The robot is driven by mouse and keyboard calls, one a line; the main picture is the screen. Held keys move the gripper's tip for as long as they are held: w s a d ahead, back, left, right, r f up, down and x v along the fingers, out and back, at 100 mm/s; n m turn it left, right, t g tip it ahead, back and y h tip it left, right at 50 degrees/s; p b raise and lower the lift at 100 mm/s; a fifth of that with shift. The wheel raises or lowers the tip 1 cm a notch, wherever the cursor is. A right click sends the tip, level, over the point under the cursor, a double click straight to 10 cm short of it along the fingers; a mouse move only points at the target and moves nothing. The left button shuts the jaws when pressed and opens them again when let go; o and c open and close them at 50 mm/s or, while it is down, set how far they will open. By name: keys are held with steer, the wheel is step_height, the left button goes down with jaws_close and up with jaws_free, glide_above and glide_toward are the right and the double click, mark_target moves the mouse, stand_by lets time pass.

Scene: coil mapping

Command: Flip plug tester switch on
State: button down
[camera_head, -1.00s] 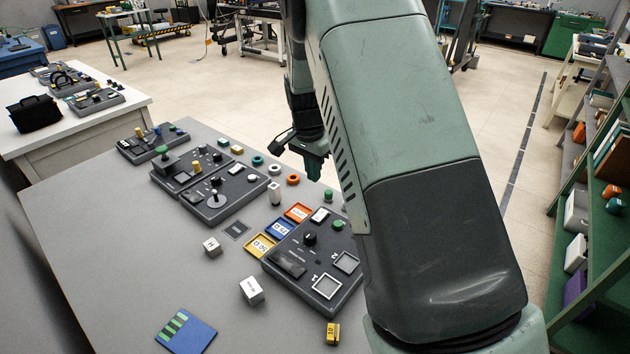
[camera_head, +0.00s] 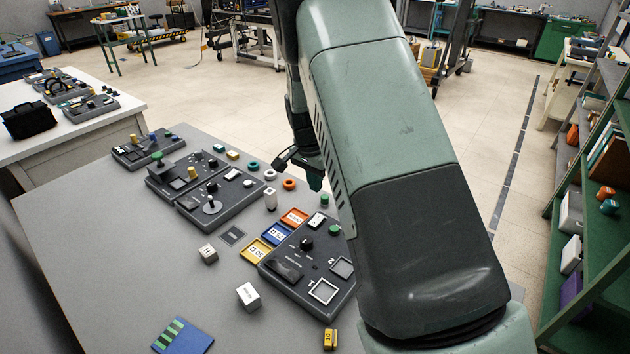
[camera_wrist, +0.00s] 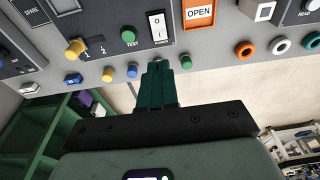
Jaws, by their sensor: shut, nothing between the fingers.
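The plug tester (camera_head: 290,288) is a dark grey panel on the table, partly behind my arm in the head view. Its white rocker switch (camera_head: 317,221), marked O and I, shows clearly in the wrist view (camera_wrist: 157,27). A green TEST button (camera_wrist: 128,34) sits beside it; it also shows in the head view (camera_head: 335,230). My gripper (camera_head: 316,187) is shut and empty, above and beyond the panel's switch edge. In the wrist view its green fingertips (camera_wrist: 159,66) appear just below the switch, apart from it; the height gap is unclear.
An orange OPEN tray (camera_wrist: 198,14) lies beside the tester. Blue (camera_head: 276,233) and yellow (camera_head: 257,250) trays stand in the same row. Small loose coloured pieces lie near the table edge by my fingertips. A shelf (camera_head: 590,215) stands at the right.

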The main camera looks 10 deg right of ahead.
mark_target(320, 216)
steer(key=f, duration=0.7)
steer(key=w+d+f, duration=0.1)
steer(key=f, duration=0.2)
steer(key=shift+w+f, duration=0.1)
steer(key=shift+f, duration=0.2)
steer(key=shift+d+f, duration=0.15)
steer(key=shift+f, duration=0.05)
steer(key=shift+s+a+r, duration=0.25)
steer(key=shift+s+a, duration=0.3)
steer(key=shift+r, duration=0.1)
step_height(320, 216, up, 14)
steer(key=s+a, duration=0.1)
steer(key=shift+s+a+f, duration=0.2)
steer(key=shift+s+a, duration=0.05)
steer(key=shift+a, duration=0.05)
